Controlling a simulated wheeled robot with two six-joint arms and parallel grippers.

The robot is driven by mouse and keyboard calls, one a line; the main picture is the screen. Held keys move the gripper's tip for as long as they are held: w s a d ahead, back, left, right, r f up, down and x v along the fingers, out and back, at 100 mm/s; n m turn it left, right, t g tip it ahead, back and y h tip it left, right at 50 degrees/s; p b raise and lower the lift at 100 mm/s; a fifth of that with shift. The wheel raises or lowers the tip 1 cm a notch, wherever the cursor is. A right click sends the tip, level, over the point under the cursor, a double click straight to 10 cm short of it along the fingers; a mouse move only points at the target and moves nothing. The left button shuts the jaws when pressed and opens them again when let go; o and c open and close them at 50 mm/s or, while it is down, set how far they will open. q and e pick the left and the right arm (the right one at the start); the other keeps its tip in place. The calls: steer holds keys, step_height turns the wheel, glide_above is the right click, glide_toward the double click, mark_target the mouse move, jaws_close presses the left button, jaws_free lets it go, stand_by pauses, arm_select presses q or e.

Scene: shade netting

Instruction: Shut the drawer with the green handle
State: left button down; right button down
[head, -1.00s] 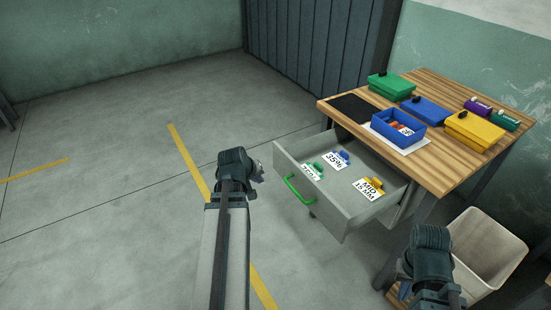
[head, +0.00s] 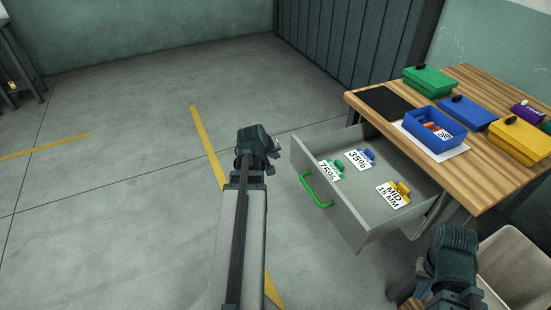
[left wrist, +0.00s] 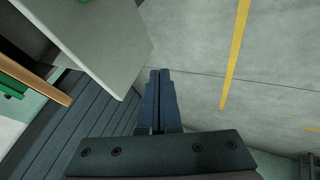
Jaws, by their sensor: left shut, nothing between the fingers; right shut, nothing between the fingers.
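The drawer (head: 352,212) with the green handle (head: 315,191) is pulled out from under the wooden table in the head view. It holds tags with green, blue and yellow clips. My left gripper (head: 270,160) is left of the drawer front, near its far corner, apart from the handle. In the left wrist view my left gripper's fingers (left wrist: 158,88) are shut and empty, and the grey drawer front (left wrist: 105,45) is at upper left. My right gripper (head: 455,298) is low at the right, below the table; its fingertips are hard to make out.
The table (head: 480,180) carries a blue open box (head: 436,140), green (head: 430,80), blue (head: 468,111) and yellow (head: 520,140) boxes and a black mat (head: 390,101). A pale bin (head: 512,262) stands at lower right. The floor left of the drawer is clear.

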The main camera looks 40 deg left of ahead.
arm_select(q)
steer(key=shift+w+d+f+b, duration=0.1)
steer(key=shift+w+f+b, duration=0.6)
steer(key=shift+w, duration=0.5)
steer(key=shift+w+d+f+b, duration=0.1)
steer(key=shift+w+f+b, duration=0.45)
steer(key=shift+w+f, duration=0.55)
steer(key=shift+w+d+f+b, duration=0.1)
steer(key=shift+w+f+b, duration=0.55)
steer(key=shift+w, duration=0.65)
steer(key=w+d, duration=0.3)
steer(key=w, duration=0.6)
steer(key=w+d, duration=0.4)
steer(key=w, duration=0.5)
steer(key=w+d, duration=0.4)
steer(key=w, duration=0.6)
steer(key=shift+d, duration=0.2)
steer(key=shift+w+d, duration=0.1)
steer(key=shift+w, duration=0.15)
steer(key=shift+w+r, duration=0.1)
